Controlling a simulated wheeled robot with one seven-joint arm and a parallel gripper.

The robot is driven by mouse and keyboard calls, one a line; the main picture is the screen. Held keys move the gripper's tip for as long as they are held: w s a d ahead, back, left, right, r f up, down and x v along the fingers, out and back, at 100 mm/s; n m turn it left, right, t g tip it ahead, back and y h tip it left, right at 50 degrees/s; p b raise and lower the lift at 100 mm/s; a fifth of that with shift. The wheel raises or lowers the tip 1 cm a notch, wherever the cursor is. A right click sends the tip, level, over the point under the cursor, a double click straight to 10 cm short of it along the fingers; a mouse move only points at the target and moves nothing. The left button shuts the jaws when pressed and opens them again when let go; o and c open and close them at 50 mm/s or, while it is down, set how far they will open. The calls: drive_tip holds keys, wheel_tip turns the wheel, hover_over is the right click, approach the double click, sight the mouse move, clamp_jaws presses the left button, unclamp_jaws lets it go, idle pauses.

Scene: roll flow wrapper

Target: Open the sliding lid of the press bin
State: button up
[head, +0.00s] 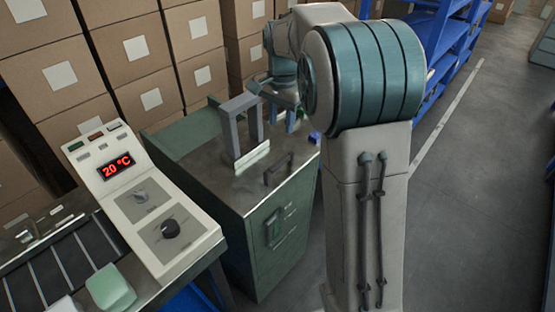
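The press bin is a green cabinet (250,235) in the middle of the head view, with a shiny metal top (222,172). A dark bar handle (278,168) stands on the top near its front right edge. I take the metal top to be the sliding lid; no opening into the bin is visible. My gripper (288,108) is over the far right part of the top, beyond the handle and apart from it. My arm partly hides it, and its fingers are too small and covered to show whether they are open.
A grey upright frame (254,116) and a white strip (252,157) are on the bin top. A control panel (145,200) reading 20 °C stands at left beside a conveyor (62,262). Stacked cartons (140,50) are behind. Open floor (460,200) lies at right.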

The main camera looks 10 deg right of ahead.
sight(279, 162)
drive_tip(key=f, duration=0.9)
drive_tip(key=w+f+b, duration=0.1)
drive_tip(key=f, duration=0.4)
drive_tip(key=shift+f, duration=0.25)
drive_tip(key=shift+a, duration=0.1)
clamp_jaws()
